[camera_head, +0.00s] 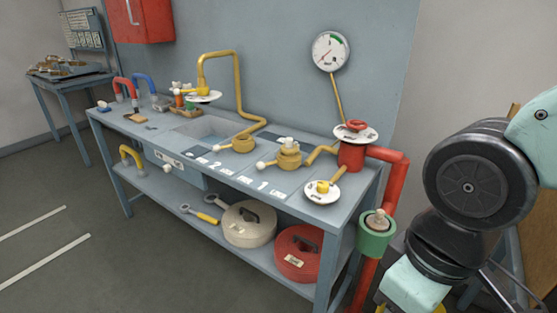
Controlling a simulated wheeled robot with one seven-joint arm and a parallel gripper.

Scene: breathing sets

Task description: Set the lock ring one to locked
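A yellow round fitting with a white-knobbed lever (289,158) stands on the bench behind the label 1 (262,186); it appears to be lock ring one. Its lever points left, and a small grey-white part sits on top. Its locked or unlocked markings are too small to read. A similar lower yellow fitting (243,144) with a white knob stands behind the label 2 (215,164). My arm fills the right side of the picture, apart from the bench fittings. My gripper is not visible.
A red post with a white-rimmed valve (351,155), a white disc with yellow knob (323,191) and a gauge (330,51) stand at the right. Hose rolls (249,226) lie on the lower shelf. The floor in front is clear.

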